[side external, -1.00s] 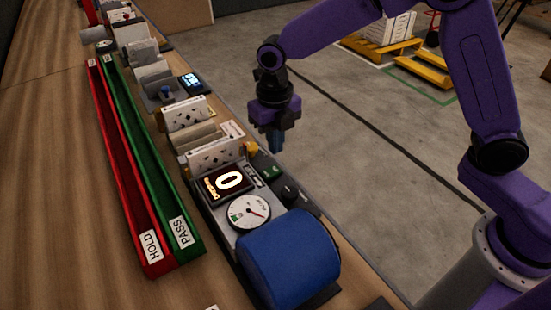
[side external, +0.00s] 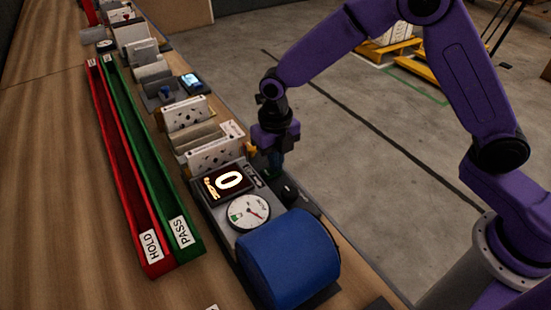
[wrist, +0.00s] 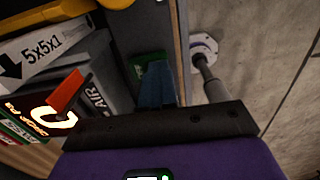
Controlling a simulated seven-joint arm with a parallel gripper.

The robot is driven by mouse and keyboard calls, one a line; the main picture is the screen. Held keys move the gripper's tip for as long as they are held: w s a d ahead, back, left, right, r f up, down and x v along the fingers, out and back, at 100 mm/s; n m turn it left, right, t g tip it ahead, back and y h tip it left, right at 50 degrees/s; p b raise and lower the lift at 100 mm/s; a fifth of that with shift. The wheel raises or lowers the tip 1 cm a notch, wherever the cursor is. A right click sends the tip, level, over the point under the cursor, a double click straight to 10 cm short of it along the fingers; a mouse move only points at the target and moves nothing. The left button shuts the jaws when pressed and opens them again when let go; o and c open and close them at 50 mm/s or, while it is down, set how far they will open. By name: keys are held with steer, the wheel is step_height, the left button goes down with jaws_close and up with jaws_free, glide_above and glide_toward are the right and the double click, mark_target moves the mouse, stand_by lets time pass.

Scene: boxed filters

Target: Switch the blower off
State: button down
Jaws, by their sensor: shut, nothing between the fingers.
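My gripper (side external: 275,170) is shut and empty, pointing down over the far end of that strip. In the wrist view the blue fingertips (wrist: 157,82) are together beside a green patch (wrist: 150,62), which they partly cover. An AIR label (wrist: 96,95) is left of them. I cannot tell whether the fingertips touch the strip.
A red HOLD channel (side external: 143,238) and a green PASS channel (side external: 175,222) lie left of the unit. Boxed filters (side external: 215,154) stand just beyond the display. A yellow piece (side external: 251,149) is close to my gripper. Open floor lies to the right.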

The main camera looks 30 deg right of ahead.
steer(key=shift+f, duration=0.1)
steer(key=shift+s+a, duration=0.1)
steer(key=shift+a, duration=0.65)
steer(key=shift+a+r, duration=0.25)
steer(key=shift+r, duration=0.1)
step_height(320, 180, up, 14)
steer(key=d, duration=0.1)
steer(key=shift+d, duration=0.1)
stand_by(0.3)
steer(key=shift+w+d, duration=0.3)
steer(key=shift+d, duration=0.05)
